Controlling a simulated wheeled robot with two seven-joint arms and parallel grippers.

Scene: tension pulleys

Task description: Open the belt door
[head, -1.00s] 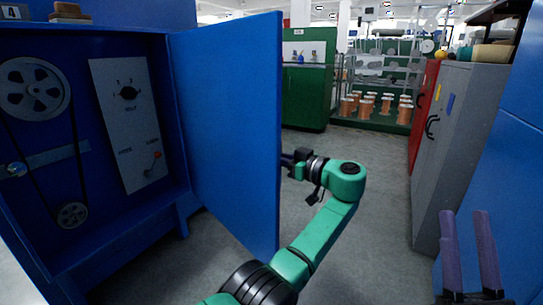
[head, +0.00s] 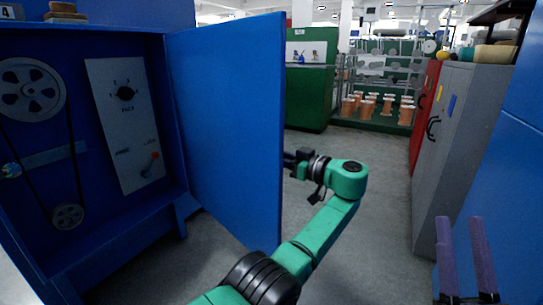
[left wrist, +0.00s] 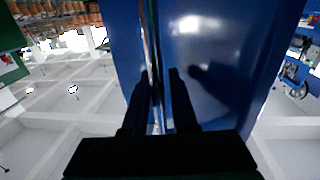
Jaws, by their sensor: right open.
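The blue belt door (head: 225,120) stands swung out from the blue cabinet (head: 95,255), its free edge towards the right. The cabinet interior is exposed. My left arm reaches up from the bottom of the head view to the door's far side; the door hides its fingertips. In the left wrist view my left gripper (left wrist: 159,75) shows two dark fingers apart, with the blue door panel (left wrist: 215,75) close ahead and a vertical edge between them. Contact cannot be told. My right gripper (head: 463,220) is open and empty at the lower right.
Inside the cabinet are pulleys (head: 30,90) with a belt and a grey control panel (head: 125,120). A grey locker (head: 455,140) and a blue surface (head: 510,200) stand at the right. A green cabinet (head: 308,95) is behind. Grey floor (head: 385,190) is free between.

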